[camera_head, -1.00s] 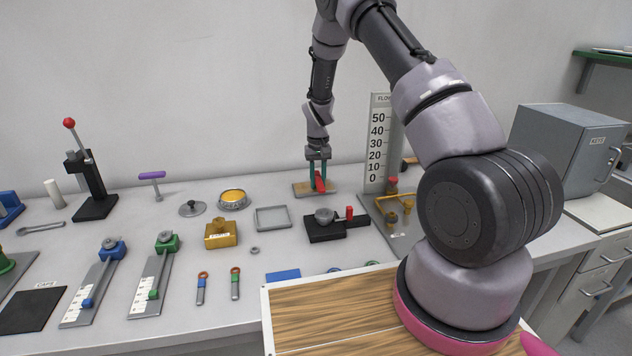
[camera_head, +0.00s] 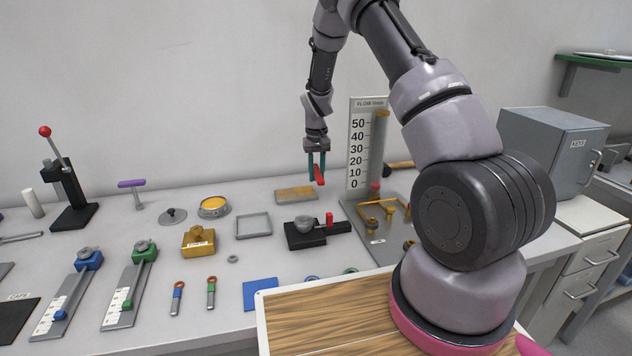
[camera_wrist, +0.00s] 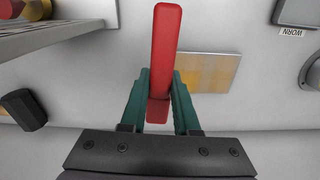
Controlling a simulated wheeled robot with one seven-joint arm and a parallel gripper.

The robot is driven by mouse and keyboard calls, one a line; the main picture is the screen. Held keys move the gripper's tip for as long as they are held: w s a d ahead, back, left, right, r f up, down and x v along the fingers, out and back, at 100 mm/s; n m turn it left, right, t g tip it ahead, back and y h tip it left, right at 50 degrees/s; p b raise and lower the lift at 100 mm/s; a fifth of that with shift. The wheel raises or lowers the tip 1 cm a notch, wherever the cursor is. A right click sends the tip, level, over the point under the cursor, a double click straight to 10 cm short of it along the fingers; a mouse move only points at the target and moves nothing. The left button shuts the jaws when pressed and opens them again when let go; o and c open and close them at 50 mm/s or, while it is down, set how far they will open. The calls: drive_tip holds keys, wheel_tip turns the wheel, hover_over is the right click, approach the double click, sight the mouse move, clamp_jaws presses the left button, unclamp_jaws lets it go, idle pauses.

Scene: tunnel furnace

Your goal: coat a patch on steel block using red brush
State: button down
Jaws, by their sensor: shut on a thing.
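My gripper (camera_head: 317,180) is shut on the red brush (camera_head: 320,175), holding it in the air near the back wall. In the wrist view the brush (camera_wrist: 165,50) sits between my green fingers (camera_wrist: 158,98), its long red body pointing toward the top of the picture. A flat pale-grey block (camera_head: 312,196) with an orange-tan patch (camera_head: 294,194) lies on the bench, left of and below the brush in the head view. In the wrist view the block (camera_wrist: 236,75) is right of the brush, partly behind it. The brush looks clear of the block.
A numbered flow board (camera_head: 358,150) stands close at right, on a grey plate with brass posts (camera_head: 388,213). A black fixture (camera_head: 305,238) with a red knob is in front of the block. A grey square frame (camera_head: 253,226) and a yellow-filled dish (camera_head: 213,207) lie left.

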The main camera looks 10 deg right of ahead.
sight(316, 170)
drive_tip(key=shift+r, duration=2.1)
